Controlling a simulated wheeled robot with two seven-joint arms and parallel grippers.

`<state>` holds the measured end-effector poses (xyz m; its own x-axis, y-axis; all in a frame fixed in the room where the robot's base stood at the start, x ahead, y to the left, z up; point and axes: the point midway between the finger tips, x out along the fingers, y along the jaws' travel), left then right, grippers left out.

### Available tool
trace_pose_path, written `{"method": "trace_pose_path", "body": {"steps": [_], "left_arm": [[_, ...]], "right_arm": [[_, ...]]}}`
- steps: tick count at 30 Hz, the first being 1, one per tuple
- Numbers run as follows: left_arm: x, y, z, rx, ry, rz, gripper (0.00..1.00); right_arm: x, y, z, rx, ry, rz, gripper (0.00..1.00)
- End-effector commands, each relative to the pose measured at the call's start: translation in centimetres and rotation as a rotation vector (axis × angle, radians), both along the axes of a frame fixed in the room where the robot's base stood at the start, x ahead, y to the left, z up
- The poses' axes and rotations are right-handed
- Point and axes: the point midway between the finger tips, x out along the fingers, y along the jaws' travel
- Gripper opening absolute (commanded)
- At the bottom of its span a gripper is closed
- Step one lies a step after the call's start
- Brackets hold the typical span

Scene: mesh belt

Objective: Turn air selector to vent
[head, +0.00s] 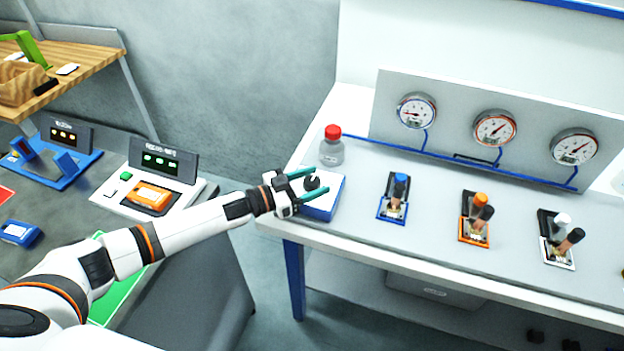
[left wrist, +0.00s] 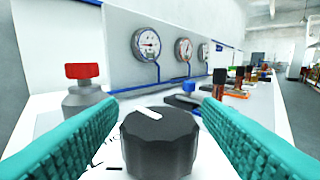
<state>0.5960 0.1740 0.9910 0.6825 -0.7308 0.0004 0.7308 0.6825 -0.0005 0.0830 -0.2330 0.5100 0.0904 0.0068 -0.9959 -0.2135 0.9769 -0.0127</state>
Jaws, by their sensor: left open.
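The air selector is a black ridged knob (left wrist: 160,143) with a white pointer line on top, on a white box with blue sides (head: 325,202) at the table's left end. In the left wrist view the pointer line runs toward the upper left. My left gripper (head: 308,181) is open, its teal fingers on either side of the knob. The wrist view shows the fingers spread with gaps beside the knob; contact is not visible. The knob (head: 312,183) is partly hidden by the fingers in the head view. Any position labels are too small to read. My right gripper is not in view.
A grey bottle with a red cap (head: 332,147) stands just behind the box. Blue (head: 396,198), orange (head: 475,217) and white (head: 559,240) lever valves line the table to the right. Three gauges (head: 495,128) stand on a panel behind.

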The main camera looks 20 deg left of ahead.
Motion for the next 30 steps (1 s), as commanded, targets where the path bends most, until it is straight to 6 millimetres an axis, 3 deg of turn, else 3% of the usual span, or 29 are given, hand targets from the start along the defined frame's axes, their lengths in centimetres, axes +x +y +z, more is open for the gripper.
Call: {"method": "trace_pose_path", "body": {"steps": [8,16,23,30], "left_arm": [[0.1,-0.1,0.0,0.001,-0.001,0.0,0.57],[0.0,-0.1,0.0,0.001,-0.001,0.0,0.15],[0.1,0.0,-0.2,0.003,-0.002,-0.022,0.15],[0.2,0.1,-0.4,0.005,-0.004,-0.133,0.15]], "right_arm": [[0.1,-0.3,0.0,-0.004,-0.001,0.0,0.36],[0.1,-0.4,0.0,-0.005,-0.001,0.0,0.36],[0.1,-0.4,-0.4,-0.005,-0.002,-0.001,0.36],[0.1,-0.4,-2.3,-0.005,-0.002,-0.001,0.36]]}}
